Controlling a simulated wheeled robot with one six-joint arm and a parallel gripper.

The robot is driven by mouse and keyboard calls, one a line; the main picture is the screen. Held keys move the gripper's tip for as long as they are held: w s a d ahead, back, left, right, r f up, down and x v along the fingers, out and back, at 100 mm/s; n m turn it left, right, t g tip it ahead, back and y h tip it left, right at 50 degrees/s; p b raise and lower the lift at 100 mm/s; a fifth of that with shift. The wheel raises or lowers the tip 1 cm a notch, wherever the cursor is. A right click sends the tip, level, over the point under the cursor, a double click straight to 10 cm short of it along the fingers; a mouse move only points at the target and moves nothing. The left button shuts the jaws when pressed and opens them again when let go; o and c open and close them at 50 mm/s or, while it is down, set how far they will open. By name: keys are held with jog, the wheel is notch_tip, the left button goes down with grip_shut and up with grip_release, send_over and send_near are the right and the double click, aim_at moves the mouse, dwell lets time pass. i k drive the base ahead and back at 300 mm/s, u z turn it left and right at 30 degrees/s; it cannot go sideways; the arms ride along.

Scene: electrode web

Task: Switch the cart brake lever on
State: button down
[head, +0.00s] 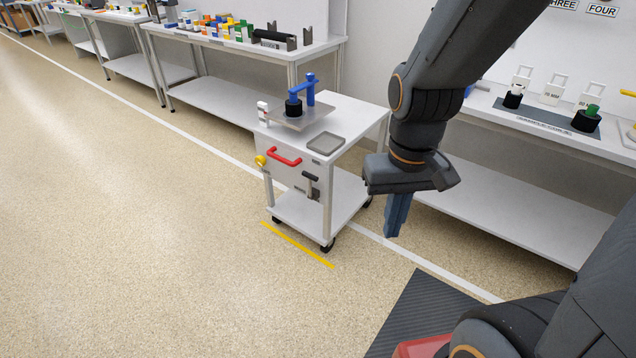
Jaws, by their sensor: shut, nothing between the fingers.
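A white cart (338,205) stands on the floor in the middle of the head view. On its front side is a small lever with a dark handle (311,179) on a mounting plate, low at the right corner, which looks like the brake lever. Its exact setting is too small to tell. A red handle (285,157) and a yellow knob (261,160) are on the same side. My gripper (395,232) points down, with its blue fingers shut and empty. In the picture it is to the right of the lever, apart from it.
The cart top carries a metal tray (296,121) with a black and blue device (293,105) and a grey pad (325,143). White benches (250,48) line the wall behind. Another bench (540,195) stands at right. A yellow floor line (298,244) lies before the cart. Floor at left is free.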

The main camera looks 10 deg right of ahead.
aim_at(311, 177)
jog(key=k, duration=0.1)
jog(key=z, duration=0.1)
jog(key=i, duration=1.1)
jog(key=u, duration=0.4)
